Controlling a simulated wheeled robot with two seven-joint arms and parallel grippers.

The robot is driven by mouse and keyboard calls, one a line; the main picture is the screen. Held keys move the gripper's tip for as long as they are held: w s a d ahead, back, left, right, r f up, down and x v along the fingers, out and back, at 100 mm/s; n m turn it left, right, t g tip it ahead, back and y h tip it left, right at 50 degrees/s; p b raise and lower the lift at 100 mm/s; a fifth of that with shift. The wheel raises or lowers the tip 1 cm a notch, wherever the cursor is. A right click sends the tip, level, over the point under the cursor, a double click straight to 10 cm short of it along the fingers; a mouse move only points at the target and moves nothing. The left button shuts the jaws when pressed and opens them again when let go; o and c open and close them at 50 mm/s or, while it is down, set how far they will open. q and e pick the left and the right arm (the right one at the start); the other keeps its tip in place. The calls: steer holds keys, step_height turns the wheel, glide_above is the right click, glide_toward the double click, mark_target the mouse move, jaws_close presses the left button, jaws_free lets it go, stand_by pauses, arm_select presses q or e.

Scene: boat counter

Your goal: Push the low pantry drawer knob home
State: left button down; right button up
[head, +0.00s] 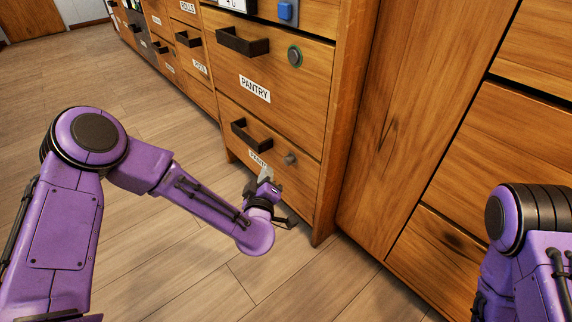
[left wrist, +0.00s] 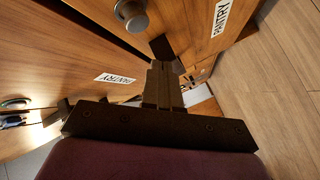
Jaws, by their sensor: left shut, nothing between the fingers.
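The low pantry drawer (head: 300,185) is closed in its wooden cabinet. Its grey round knob (head: 290,159) stands out from the face, right of the dark bar handle (head: 250,135). The knob also shows at the top of the left wrist view (left wrist: 131,14). My left gripper (head: 266,174) is in front of the drawer, below and left of the knob in the head view. It partly covers the low PANTRY label (head: 258,159). In the left wrist view its fingers (left wrist: 162,72) are together and empty, apart from the knob. My right gripper is out of view.
Above is another PANTRY drawer with a dark handle (head: 242,41) and a green-ringed round button (head: 294,56). A blue switch (head: 287,10) sits higher up. A wooden cabinet (head: 400,130) stands to the right. The plank floor (head: 180,270) is clear.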

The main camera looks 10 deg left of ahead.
mark_target(284, 160)
arm_select(q)
steer(key=shift+w+d, duration=1)
steer(key=shift+w, duration=0.25)
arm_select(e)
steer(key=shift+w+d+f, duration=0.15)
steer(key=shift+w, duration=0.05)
arm_select(q)
steer(key=shift+w+d, duration=0.1)
stand_by(0.9)
steer(key=shift+w+d, duration=0.15)
steer(key=shift+w, duration=0.05)
steer(key=shift+w+d, duration=0.85)
steer(key=shift+w, duration=0.25)
stand_by(1.4)
steer(key=shift+s, duration=0.1)
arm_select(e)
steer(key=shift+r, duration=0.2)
arm_select(q)
steer(key=shift+s+a+r+p, duration=0.1)
steer(key=shift+s+a+p, duration=0.1)
steer(key=shift+p, duration=0.25)
steer(key=shift+s+a+p, duration=0.7)
steer(key=shift+s+a, duration=0.2)
steer(key=shift+s, duration=0.2)
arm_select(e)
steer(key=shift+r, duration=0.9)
